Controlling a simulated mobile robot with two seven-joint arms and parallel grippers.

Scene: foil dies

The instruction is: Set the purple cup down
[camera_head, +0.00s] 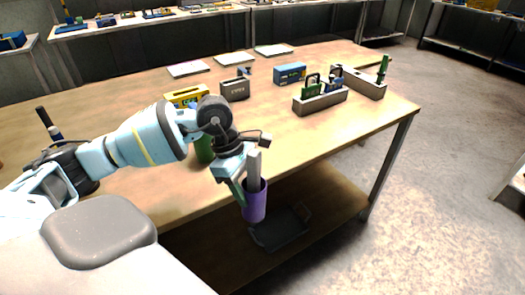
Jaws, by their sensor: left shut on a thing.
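The purple cup (255,206) shows in the head view, upright, at the table's front edge. My left gripper (243,190) is shut on the purple cup, and the fingers hide part of its rim and left side. A pale grey upright bar (254,166) shows at the cup's mouth; I cannot tell whether it is a finger or something in the cup. The cup appears in front of the wooden table (310,157), over the lower shelf, and no surface shows touching its base. My right gripper is not in view.
A green object (204,149) stands behind my left wrist. A yellow box (186,96), a grey box (235,89), a blue box (290,73) and two grey bins (320,101) (362,84) are further back. A dark tray (280,229) lies below. The table's front right is clear.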

